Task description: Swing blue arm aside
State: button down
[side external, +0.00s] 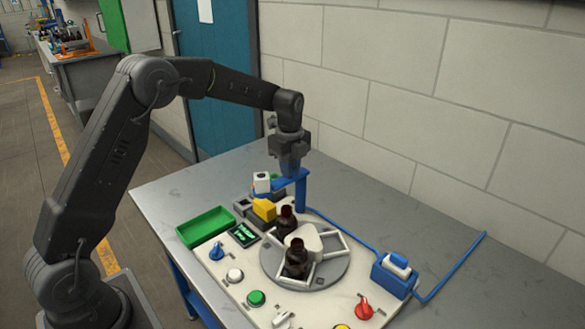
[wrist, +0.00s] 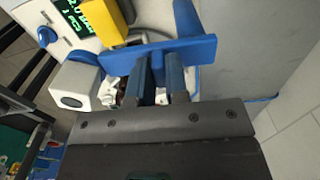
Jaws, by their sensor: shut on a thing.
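The blue arm (side external: 302,190) stands as a post with a horizontal bar reaching left, at the back of the white panel. My gripper (side external: 290,168) points down at the bar from above, near the post, and is shut on it. In the wrist view the blue arm (wrist: 190,50) crosses beyond the tips of my gripper (wrist: 162,68). A white block (side external: 262,182) with a dark round spot sits at the bar's left end; it also shows in the wrist view (wrist: 72,86). The fingers hide part of the bar.
Two amber bottles (side external: 287,221) (side external: 297,258) stand on a grey round turntable (side external: 330,273). A yellow block (side external: 264,209) is just in front of the blue arm. A green tray (side external: 205,227) lies to the left. A blue box (side external: 395,275) stands right. The table's back right is mostly clear.

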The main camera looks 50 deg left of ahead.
jog(key=shift+w+a+m, duration=0.1)
jog(key=shift+a+m, duration=0.25)
jog(key=shift+m, duration=0.75)
jog(key=shift+w+a+m, duration=0.1)
jog(key=shift+a+m, duration=0.2)
jog(key=shift+m, duration=0.8)
jog(key=c, duration=1.1)
grip_release()
notch_tip(320, 180, up, 14)
jog(key=shift+f, duration=0.1)
